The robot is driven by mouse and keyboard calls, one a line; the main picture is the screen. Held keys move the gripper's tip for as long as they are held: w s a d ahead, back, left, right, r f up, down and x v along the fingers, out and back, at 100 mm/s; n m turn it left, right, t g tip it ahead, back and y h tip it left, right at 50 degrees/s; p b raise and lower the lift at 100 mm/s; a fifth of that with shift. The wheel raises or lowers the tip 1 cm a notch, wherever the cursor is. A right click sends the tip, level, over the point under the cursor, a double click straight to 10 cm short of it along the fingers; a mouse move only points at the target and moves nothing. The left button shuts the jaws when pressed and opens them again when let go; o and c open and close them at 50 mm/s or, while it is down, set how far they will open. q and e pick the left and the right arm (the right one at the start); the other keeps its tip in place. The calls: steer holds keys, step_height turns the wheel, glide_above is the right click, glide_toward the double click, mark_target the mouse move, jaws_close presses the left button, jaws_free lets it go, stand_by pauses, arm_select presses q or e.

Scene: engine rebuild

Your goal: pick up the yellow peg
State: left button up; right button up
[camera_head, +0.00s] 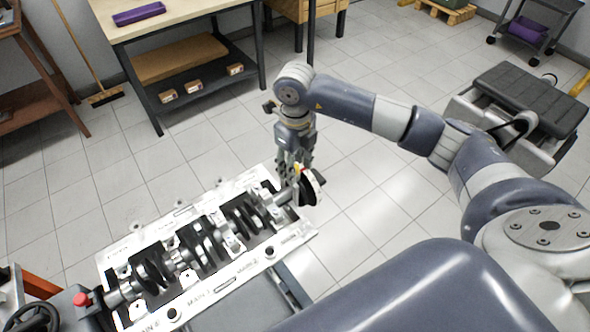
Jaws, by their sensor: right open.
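A small yellow piece, which looks like the yellow peg (298,169), shows at the far right end of the engine block (303,236). My right gripper (292,168) points down right beside it and partly covers it. The gripper is open; I cannot tell whether its fingers touch the peg or lie around it. A dark crankshaft (203,250) lies along the white block. A round disc with a pale rim (309,187) stands at the crankshaft's far end, just under the gripper. My left gripper is out of view.
A workbench (190,12) with a purple tray (139,14) stands at the back left. A broom (105,96) leans beside it. A dark padded seat (530,97) is at the right. The tiled floor behind the block is clear.

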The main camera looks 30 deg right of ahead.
jaws_close()
step_height(320, 180, up, 10)
steer(key=b, duration=0.3)
stand_by(0.3)
